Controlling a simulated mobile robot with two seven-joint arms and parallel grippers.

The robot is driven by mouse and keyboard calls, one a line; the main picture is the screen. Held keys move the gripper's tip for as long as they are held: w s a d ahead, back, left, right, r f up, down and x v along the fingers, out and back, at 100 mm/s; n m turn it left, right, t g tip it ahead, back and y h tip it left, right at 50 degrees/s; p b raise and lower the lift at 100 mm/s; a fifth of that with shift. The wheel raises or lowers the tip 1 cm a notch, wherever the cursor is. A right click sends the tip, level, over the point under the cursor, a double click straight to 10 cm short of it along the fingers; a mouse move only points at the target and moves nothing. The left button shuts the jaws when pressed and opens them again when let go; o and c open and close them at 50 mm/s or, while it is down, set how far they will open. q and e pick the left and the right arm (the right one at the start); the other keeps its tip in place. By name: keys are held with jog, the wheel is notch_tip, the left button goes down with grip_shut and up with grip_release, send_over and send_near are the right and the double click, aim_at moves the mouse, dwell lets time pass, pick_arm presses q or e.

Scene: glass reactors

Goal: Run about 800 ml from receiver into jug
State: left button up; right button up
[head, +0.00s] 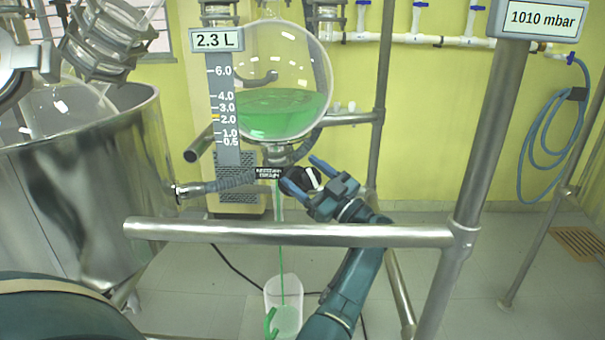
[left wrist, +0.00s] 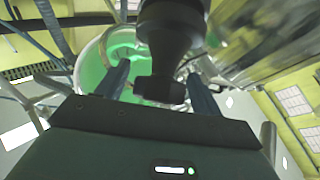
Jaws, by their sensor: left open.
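The receiver (head: 283,85) is a round glass flask with green liquid in its lower part; its sign (head: 217,40) reads 2.3 L. A thin green stream falls from its outlet into the clear jug (head: 283,293) with a green handle, below on the floor. The jug holds some green liquid; its level is hard to read. My left gripper (head: 308,178) is open, its fingers on either side of the black drain valve handle (left wrist: 160,88) under the receiver; I cannot tell if they touch it. The receiver shows green behind the fingers in the left wrist view (left wrist: 92,72). My right gripper is not in view.
A horizontal steel rail (head: 200,232) crosses in front, joined to an upright post (head: 478,150). A large steel vessel (head: 90,190) stands at left. A pressure display (head: 540,19) reads 1010 mbar. A blue hose (head: 528,150) hangs on the wall. Floor at right is mostly clear.

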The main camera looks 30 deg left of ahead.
aim_at(317, 185)
pick_arm(q)
jog(key=v, duration=0.5)
jog(key=shift+d+f+b, duration=0.2)
jog(key=shift+d+b, duration=0.05)
jog(key=shift+b, duration=0.15)
jog(key=shift+d, duration=0.4)
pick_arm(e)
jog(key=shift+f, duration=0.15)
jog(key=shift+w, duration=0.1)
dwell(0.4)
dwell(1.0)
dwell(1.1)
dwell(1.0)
pick_arm(q)
jog(key=shift+f, duration=0.1)
dwell(0.8)
